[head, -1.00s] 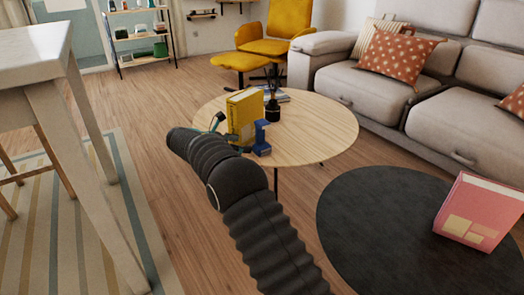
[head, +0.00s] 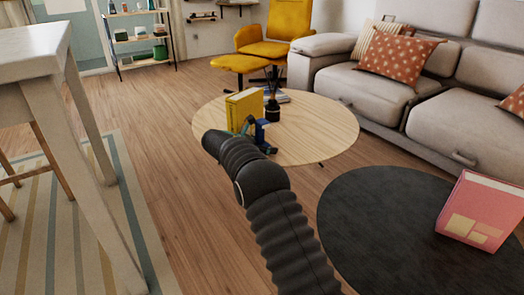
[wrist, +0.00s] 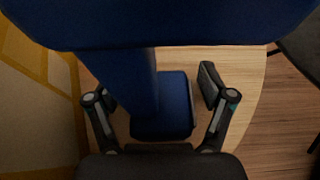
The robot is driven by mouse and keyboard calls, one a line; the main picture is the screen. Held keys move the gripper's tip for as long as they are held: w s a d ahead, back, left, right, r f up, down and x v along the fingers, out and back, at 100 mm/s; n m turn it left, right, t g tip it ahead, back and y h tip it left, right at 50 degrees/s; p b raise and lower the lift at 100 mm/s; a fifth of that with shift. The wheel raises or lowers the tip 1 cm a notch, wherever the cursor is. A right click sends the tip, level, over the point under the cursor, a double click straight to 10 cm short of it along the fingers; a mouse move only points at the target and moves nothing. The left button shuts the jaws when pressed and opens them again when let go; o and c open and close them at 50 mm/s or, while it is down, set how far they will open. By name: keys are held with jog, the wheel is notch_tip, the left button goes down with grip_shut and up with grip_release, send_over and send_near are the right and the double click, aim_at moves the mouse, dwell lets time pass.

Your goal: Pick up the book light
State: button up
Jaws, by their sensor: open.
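The blue book light stands on the round wooden table (head: 315,130), beside the yellow book (head: 240,110). In the head view the book light (head: 262,122) is partly hidden by my gripper. In the wrist view, the book light (wrist: 162,118) shows close up: a wide blue head across the top, a stem and a squarish base below. My gripper (wrist: 160,98) is open, with one finger on each side of the stem and base. I cannot tell whether either finger touches it. In the head view, my arm hides most of my gripper.
A dark reed diffuser (head: 272,108) and flat books stand behind on the same table. A yellow surface (wrist: 35,90) lies close on the left in the wrist view. A dark round table (head: 370,225) with a pink book (head: 480,210) stands at the right.

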jog(key=shift+w+d, duration=0.1)
jog(key=shift+d, duration=0.05)
jog(key=shift+c, duration=0.2)
jog(key=c, duration=1.3)
jog(key=shift+r, duration=0.1)
